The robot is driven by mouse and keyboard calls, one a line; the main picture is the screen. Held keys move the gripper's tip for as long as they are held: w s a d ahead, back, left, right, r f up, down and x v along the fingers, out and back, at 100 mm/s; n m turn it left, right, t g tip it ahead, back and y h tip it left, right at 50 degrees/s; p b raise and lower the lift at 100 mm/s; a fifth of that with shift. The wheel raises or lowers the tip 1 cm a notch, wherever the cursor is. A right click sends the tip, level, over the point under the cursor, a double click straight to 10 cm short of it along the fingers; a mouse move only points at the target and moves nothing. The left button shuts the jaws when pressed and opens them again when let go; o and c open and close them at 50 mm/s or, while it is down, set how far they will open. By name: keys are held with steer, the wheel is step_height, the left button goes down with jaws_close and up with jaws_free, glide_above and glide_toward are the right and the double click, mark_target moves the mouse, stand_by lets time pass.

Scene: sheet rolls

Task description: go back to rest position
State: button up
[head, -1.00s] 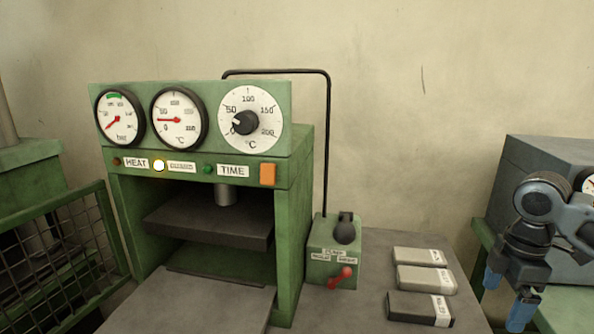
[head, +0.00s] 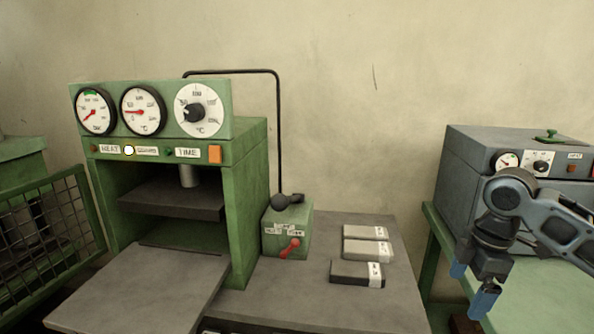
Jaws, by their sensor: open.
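My gripper (head: 471,285) is at the right of the head view, fingers pointing down with blue tips. It is open, with nothing between the fingers. It hangs in front of the gap between the grey bench and the green table, apart from the press. My arm reaches in from the right edge.
A green press (head: 247,190) with dials stands left, its lower plate (head: 140,290) jutting forward. A green pump box (head: 287,230) with a red lever and several labelled blocks (head: 357,274) sit on the grey bench (head: 350,308). A grey oven (head: 465,165) stands on a green table (head: 545,290).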

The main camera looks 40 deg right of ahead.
steer(key=w+a+r+t+y, duration=0.1)
steer(key=w+a+r+t, duration=0.25)
steer(key=w+a, duration=0.55)
steer(key=w+a+r+t+y, duration=0.2)
steer(key=w+a+t, duration=0.2)
steer(key=w+a, duration=0.5)
steer(key=w+a+r+m+t, duration=0.2)
steer(key=w+a+m+t, duration=0.15)
steer(key=a, duration=0.35)
steer(key=w+a+r+m+t, duration=0.2)
steer(key=w+a+r+t, duration=0.15)
steer(key=a, duration=0.25)
steer(key=s+a+f+m+h, duration=0.2)
steer(key=s+a+f+m, duration=0.2)
steer(key=s+f, duration=0.3)
steer(key=s+a+f+m+h, duration=0.2)
steer(key=s+a+f+m, duration=0.2)
steer(key=s, duration=0.6)
steer(key=s+d+n, duration=0.2)
steer(key=s, duration=0.9)
steer(key=s+d+n, duration=0.2)
steer(key=s+n, duration=0.1)
steer(key=s, duration=0.8)
steer(key=shift+s+f+g+y, duration=0.2)
steer(key=shift+f+g+y, duration=0.1)
steer(key=shift+f+g, duration=0.05)
steer(key=shift+d, duration=0.1)
